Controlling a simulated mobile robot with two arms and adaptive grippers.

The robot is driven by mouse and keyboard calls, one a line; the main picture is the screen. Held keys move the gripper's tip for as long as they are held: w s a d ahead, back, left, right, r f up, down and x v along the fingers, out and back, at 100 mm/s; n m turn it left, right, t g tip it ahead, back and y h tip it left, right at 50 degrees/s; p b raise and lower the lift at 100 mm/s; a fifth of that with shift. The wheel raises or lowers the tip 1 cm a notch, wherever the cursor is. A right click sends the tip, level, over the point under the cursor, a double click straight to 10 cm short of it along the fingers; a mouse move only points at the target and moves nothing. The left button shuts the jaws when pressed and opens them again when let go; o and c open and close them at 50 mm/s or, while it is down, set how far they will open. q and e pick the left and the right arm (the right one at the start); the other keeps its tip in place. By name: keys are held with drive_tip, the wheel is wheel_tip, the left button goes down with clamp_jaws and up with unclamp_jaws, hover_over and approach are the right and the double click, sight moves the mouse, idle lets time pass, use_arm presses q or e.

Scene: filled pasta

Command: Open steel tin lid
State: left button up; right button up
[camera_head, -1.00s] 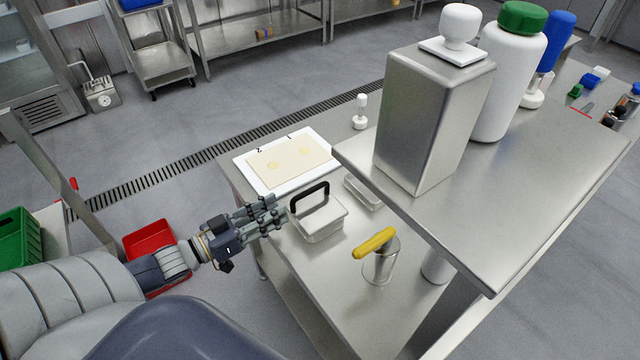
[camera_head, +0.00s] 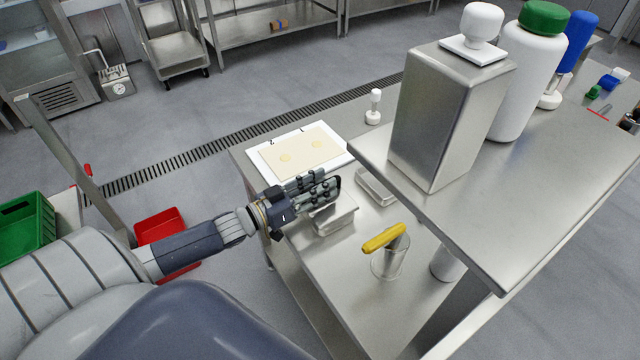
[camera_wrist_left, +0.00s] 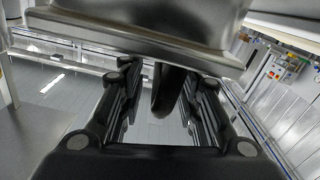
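The steel tin (camera_head: 338,219) stands on the lower worktop, with its lid on top; the lid fills the top of the left wrist view (camera_wrist_left: 140,35). The lid's black handle (camera_wrist_left: 168,92) hangs between my two fingers in the left wrist view. My left gripper (camera_head: 325,190) is over the tin and hides most of the lid and handle in the head view. Its fingers are apart, one on each side of the handle, with a gap visible. My right gripper is not in view.
A white board (camera_head: 337,158) with a pasta sheet lies behind the tin. A shallow steel container (camera_head: 377,187) sits to its right. The raised shelf (camera_head: 470,225) bounds the right side.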

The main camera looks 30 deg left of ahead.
use_arm(q)
clamp_jaws()
drive_tip(key=shift+r, duration=0.1)
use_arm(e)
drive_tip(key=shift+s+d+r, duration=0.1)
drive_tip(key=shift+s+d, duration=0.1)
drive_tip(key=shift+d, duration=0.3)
